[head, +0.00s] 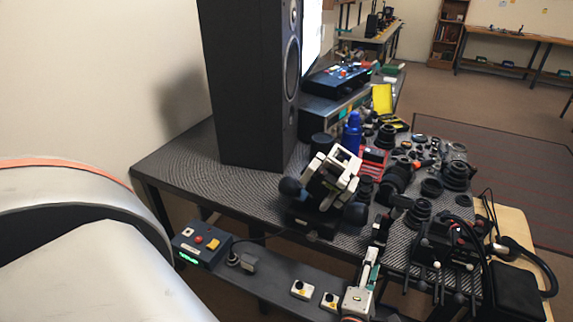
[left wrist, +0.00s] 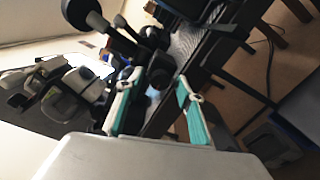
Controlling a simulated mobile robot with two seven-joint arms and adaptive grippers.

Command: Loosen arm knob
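A black stand with a white clamp-like frame (head: 330,180) sits near the table's front edge. A round black knob (head: 290,187) sticks out on its left and another (head: 355,213) on its right; I cannot tell which is the arm knob. My left gripper (head: 371,262) is in front of the table edge, to the lower right of the stand and apart from it. In the left wrist view its teal-padded fingers (left wrist: 158,92) are spread with nothing held between them. A black knob on a stem (left wrist: 82,14) shows at the top there. My right gripper is not in view.
A tall black speaker (head: 250,80) stands behind the stand. A blue bottle (head: 351,132) and many lens parts crowd the table (head: 185,160) to the right. A blue button box (head: 203,245) and small switch boxes lie on the lower front shelf (head: 265,272).

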